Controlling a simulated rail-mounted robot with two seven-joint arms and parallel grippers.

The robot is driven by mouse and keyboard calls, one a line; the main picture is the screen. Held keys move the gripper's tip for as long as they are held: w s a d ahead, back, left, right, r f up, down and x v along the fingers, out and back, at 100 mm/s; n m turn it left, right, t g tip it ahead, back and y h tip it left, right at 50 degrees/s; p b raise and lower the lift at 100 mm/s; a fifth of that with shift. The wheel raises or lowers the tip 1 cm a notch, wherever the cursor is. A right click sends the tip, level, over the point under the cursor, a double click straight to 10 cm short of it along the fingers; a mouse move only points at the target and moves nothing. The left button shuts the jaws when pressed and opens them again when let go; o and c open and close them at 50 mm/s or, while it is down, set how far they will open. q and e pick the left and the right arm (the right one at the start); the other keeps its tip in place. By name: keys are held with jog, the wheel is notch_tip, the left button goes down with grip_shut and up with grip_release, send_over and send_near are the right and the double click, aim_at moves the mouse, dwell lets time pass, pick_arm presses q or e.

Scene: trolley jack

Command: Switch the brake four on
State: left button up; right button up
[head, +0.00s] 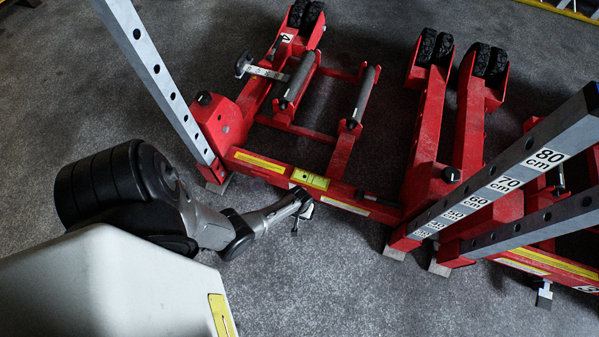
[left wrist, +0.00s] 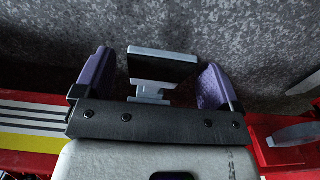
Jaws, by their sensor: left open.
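The red trolley jack unit marked 4 (head: 287,38) stands at the upper middle of the head view. My left gripper (head: 303,203) is at the near edge of its red crossbar (head: 345,198). In the left wrist view, the open purple fingers of my left gripper (left wrist: 157,80) are on either side of a small brake pedal (left wrist: 165,67) with a black plate and silver metal parts. The pedal appears between the fingers, with gaps on both sides. In the head view, my gripper mostly hides this pedal. My right gripper is not in view.
Perforated grey posts with height marks (head: 508,184) rise at the right. Another red unit (head: 535,262) has a similar pedal (head: 544,294) at its near edge. A slanting grey post (head: 160,80) stands left of my gripper. Grey floor (head: 350,290) in front is clear.

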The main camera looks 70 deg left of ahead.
pick_arm(q)
jog(key=shift+f+b, duration=0.3)
jog(key=shift+f, duration=0.3)
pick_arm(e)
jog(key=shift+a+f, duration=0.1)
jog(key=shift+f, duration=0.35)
pick_arm(q)
jog(key=shift+c, duration=0.2)
